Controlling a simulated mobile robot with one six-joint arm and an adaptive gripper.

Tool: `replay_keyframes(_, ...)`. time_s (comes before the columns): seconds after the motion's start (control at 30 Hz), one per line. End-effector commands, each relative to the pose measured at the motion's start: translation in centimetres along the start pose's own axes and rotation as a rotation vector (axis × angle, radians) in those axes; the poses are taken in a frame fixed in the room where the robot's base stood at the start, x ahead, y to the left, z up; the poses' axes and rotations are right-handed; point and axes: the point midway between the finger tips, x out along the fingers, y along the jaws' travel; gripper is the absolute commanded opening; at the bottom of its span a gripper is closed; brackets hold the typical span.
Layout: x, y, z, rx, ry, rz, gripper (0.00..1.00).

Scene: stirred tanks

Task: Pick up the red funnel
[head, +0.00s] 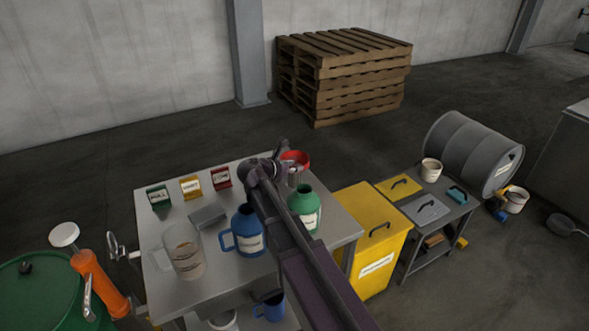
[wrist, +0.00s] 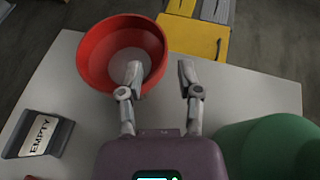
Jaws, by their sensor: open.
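The red funnel (head: 297,159) stands near the far right edge of the grey table, partly hidden behind my arm in the head view. In the wrist view the red funnel (wrist: 93,60) shows its wide round mouth, with a pale inside at the bottom. My gripper (wrist: 160,75) is open and empty. Its left finger overlaps the funnel's right part in the picture, and its right finger is over bare table to the right of the funnel. I cannot tell whether the left finger touches the funnel. In the head view my gripper (head: 293,176) is small beside the funnel.
A green jug (head: 305,208) stands close to my gripper; it also shows in the wrist view (wrist: 275,150). A blue jug (head: 247,232), a clear measuring jug (head: 184,252) and small labelled holders (head: 191,187) share the table. A yellow bin (head: 374,240) stands beyond the right edge.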

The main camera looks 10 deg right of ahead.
Motion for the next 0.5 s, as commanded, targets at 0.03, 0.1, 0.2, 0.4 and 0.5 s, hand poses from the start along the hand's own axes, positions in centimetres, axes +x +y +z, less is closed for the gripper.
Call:
replay_keyframes(0.03,0.0,0.0,0.0,0.0,0.0,0.0,0.46)
replay_keyframes(0.1,0.0,0.0,0.0,0.0,0.0,0.0,0.46)
replay_keyframes(0.2,0.0,0.0,0.0,0.0,0.0,0.0,0.46)
replay_keyframes(0.4,0.6,0.1,0.0,0.0,0.0,-0.001,0.46)
replay_keyframes(0.5,1.5,0.2,-0.1,0.001,0.0,-0.002,0.46)
